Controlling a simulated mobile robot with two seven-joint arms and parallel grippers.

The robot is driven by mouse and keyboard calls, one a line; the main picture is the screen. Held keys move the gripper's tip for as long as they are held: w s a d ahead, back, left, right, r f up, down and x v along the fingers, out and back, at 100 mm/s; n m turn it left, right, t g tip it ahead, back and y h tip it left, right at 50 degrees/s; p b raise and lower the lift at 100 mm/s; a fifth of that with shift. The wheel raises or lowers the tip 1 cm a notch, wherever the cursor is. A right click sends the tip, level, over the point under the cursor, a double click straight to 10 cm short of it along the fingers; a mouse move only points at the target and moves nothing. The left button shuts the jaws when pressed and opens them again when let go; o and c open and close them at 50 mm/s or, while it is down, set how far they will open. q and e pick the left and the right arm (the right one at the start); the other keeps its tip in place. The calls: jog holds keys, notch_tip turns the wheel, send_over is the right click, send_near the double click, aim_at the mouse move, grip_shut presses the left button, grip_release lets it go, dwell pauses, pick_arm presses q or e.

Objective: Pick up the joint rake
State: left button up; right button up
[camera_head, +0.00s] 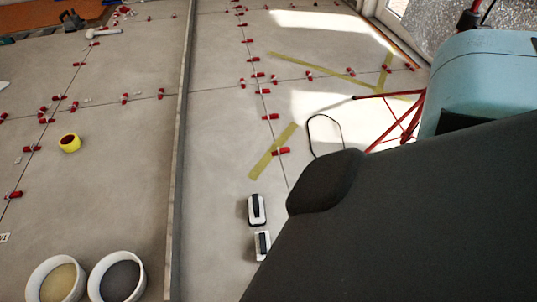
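I cannot make out a joint rake for certain in the head view. A dark grey tool (72,20) lies at the far left, and a pale-handled tool (103,33) lies just right of it; both are too small to identify surely. Two small white objects with black tops (257,209) lie on the tiles near the bottom centre, one in front of the other. Neither of my grippers shows. A large dark shape covers the lower right and hides the floor behind it.
Red levelling clips (281,151) line the tile joints. A raised strip (180,130) divides the floor. Two white buckets (117,279) stand bottom left, and a yellow tape roll (70,143) lies above them. A light-blue object (480,75) and red legs (408,125) occupy the upper right.

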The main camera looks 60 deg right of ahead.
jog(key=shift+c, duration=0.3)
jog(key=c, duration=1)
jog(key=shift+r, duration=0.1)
